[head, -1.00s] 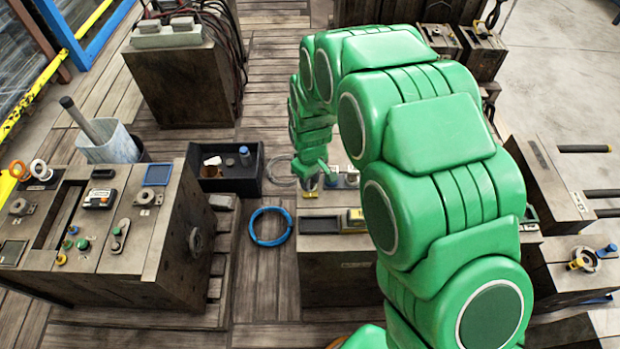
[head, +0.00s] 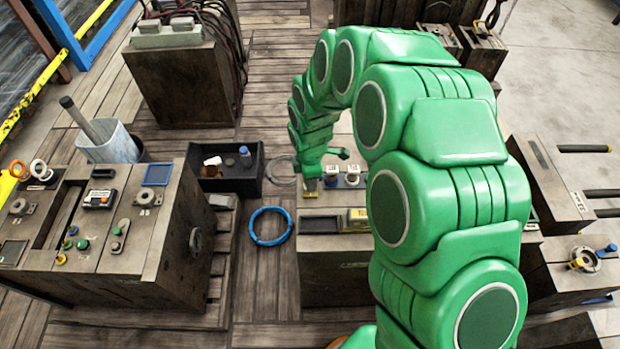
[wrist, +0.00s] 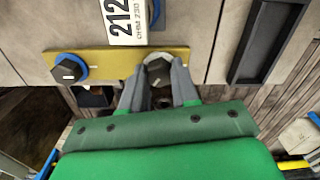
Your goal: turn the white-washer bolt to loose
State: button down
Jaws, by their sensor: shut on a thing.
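In the wrist view my gripper (wrist: 158,88) is shut on the dark hex head of the white-washer bolt (wrist: 158,68). A pale rim of its washer shows around the head, and the fingers hide part of it. The bolt sits at the right end of a yellow bar (wrist: 115,62). A blue-washer bolt (wrist: 73,68) sits at the bar's left end, apart from the fingers. In the head view my gripper (head: 311,180) is down at the far left of the middle wooden block (head: 335,245); its fingertips are too small to make out there.
A white label (wrist: 124,20) reading 212 lies beside the bar. A dark recessed tray (wrist: 265,42) is to the right. In the head view a black bin (head: 230,180), a blue ring (head: 270,226) and a bench with knobs (head: 110,235) stand to the left.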

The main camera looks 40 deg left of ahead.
jog(key=n, duration=0.6)
jog(key=shift+n, duration=0.3)
dwell(0.5)
jog(key=c, duration=0.8)
grip_release()
jog(key=shift+c, duration=0.2)
notch_tip(320, 180, up, 7)
jog(key=shift+f, duration=0.1)
jog(key=shift+r, duration=0.45)
jog(key=shift+d+r, duration=0.1)
